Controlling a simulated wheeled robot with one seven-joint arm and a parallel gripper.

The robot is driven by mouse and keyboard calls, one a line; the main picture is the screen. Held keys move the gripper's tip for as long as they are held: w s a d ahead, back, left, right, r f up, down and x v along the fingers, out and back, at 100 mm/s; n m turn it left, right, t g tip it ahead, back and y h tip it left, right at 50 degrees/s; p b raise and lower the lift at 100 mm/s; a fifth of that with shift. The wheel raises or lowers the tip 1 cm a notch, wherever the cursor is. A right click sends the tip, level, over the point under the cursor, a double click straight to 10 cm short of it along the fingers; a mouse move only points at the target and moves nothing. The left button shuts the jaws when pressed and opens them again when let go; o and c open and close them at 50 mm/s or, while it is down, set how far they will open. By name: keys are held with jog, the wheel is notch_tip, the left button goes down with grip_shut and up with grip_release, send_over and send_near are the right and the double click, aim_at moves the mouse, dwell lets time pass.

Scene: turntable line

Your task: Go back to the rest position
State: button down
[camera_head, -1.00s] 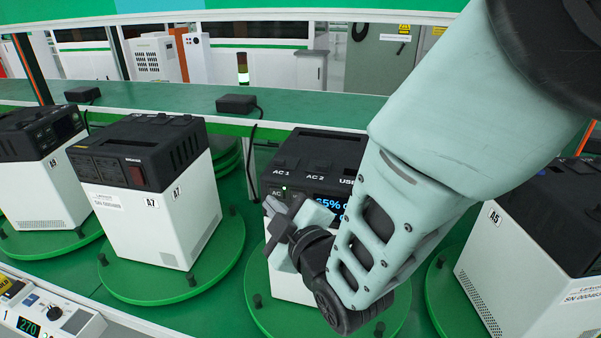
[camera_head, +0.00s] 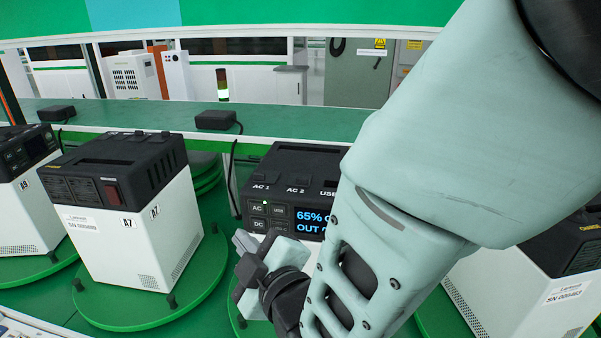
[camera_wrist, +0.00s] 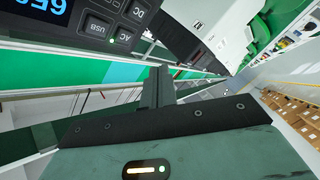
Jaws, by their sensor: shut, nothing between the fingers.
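My gripper (camera_head: 246,262) is in front of the middle power station (camera_head: 290,200), low and just left of its lit display. In the wrist view my gripper (camera_wrist: 158,82) shows as closed dark fingers with nothing between them. The power station has a black top, a white body, AC, USB and DC buttons and a blue display reading 65%. A small green light is lit by its AC button. Its buttons also show in the wrist view (camera_wrist: 108,28), at the upper left. My forearm hides its right side. I cannot tell whether the gripper touches it.
A power station tagged A7 (camera_head: 130,235) stands on a green turntable (camera_head: 205,290) at left. Another (camera_head: 25,190) is at the far left, and one (camera_head: 520,300) is at right, partly behind my arm. A green shelf (camera_head: 300,122) with black adapters (camera_head: 215,120) runs behind.

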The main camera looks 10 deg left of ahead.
dwell(0.4)
jog(key=s+d+f+m+g+h+b, duration=0.1)
jog(key=s+d+m+g+h, duration=0.4)
jog(key=d, duration=0.8)
jog(key=s+d+f+m+g+h+b, duration=0.1)
jog(key=s+d+m+g+h, duration=0.4)
jog(key=d, duration=0.9)
jog(key=s+g, duration=0.3)
jog(key=s, duration=0.2)
jog(key=shift+f+h, duration=0.25)
jog(key=shift+h, duration=0.05)
